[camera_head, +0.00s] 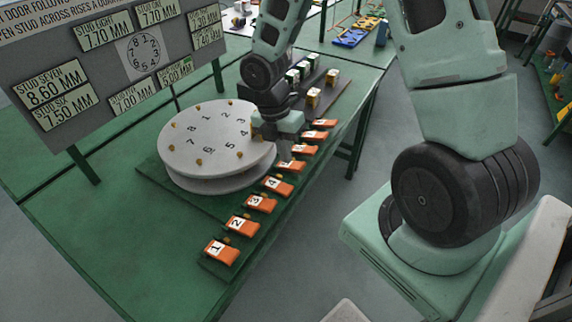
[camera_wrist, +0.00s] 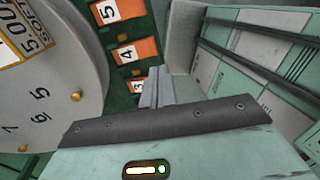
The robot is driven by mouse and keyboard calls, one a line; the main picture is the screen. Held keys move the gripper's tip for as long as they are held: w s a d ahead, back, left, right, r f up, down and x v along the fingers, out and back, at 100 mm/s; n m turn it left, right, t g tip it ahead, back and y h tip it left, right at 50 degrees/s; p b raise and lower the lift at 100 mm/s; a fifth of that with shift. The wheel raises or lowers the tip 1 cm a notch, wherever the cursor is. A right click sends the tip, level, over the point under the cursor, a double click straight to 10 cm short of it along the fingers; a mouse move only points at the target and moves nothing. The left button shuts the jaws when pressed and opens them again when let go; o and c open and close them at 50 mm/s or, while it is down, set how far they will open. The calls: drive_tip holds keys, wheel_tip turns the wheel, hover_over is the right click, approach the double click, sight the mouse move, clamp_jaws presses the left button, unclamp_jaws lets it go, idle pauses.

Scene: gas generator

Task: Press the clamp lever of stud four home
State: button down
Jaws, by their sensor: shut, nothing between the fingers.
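The orange clamp lever labelled 4 (camera_head: 277,186) lies in the row of orange levers beside the round plate. It also shows in the wrist view (camera_wrist: 127,53), between levers 5 and 3. My gripper (camera_head: 284,157) is shut and empty. In the head view it points down at the row and partly covers lever 5 (camera_head: 289,166). In the wrist view my fingers (camera_wrist: 158,80) are right of lever 4 and overlap lever 3 (camera_wrist: 138,86). I see no contact with lever 4. The pale round plate (camera_head: 205,135) carries numbers and brass studs.
The board of value signs (camera_head: 85,60) stands behind the plate. Lever 1 (camera_head: 221,252) is at the near end of the row. Small blocks on a dark strip (camera_head: 332,95) lie beyond the far end. The green table's front left (camera_head: 130,240) is clear.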

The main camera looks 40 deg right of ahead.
drive_tip(key=shift+s+v, duration=0.15)
drive_tip(key=shift+v, duration=0.65)
drive_tip(key=shift+s+v, duration=0.15)
drive_tip(key=shift+v, duration=0.65)
